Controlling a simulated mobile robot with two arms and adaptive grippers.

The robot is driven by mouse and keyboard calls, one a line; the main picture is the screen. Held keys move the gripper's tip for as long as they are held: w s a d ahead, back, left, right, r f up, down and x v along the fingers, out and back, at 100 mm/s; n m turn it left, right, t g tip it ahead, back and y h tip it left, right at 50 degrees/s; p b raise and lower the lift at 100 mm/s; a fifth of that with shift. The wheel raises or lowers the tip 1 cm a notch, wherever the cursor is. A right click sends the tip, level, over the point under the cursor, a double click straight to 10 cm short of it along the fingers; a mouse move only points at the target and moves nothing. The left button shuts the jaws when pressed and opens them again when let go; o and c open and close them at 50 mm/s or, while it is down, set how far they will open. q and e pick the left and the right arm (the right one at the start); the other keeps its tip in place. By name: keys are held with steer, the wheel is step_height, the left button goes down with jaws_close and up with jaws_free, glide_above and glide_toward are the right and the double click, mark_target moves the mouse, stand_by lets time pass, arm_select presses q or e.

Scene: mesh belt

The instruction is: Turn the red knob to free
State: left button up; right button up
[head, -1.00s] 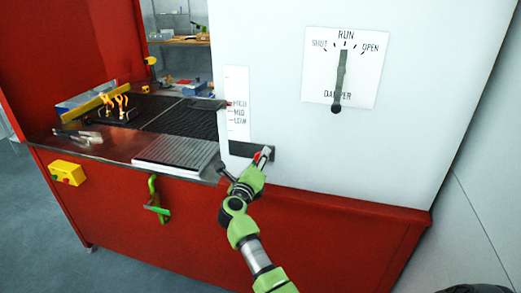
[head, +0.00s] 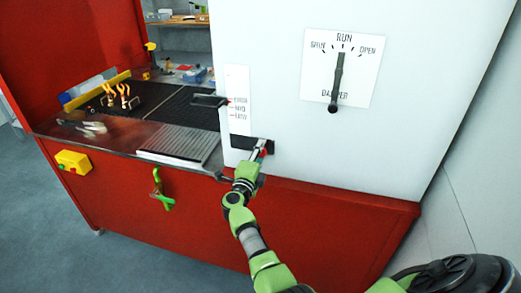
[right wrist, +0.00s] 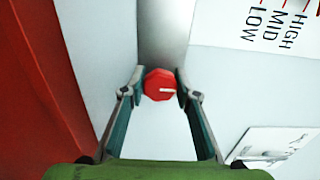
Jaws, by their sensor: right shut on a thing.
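The red knob (right wrist: 159,84) is a small faceted knob with a white pointer line, which points to the right in the right wrist view. My right gripper (right wrist: 161,80) has one finger on each side of it and is shut on it. In the head view my right gripper (head: 260,152) is at the dark plate (head: 243,143) low on the white panel, and it mostly hides the knob. No "free" label is readable. My left gripper is not in view.
A HIGH/MID/LOW scale (head: 239,105) is above the dark plate. A damper lever (head: 337,85) hangs on the white panel (head: 415,130). A mesh belt (head: 185,118), green handle (head: 160,190) and yellow button box (head: 73,162) are left. Grey floor is clear at lower left.

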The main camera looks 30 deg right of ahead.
stand_by(0.5)
steer(key=o, duration=1.1)
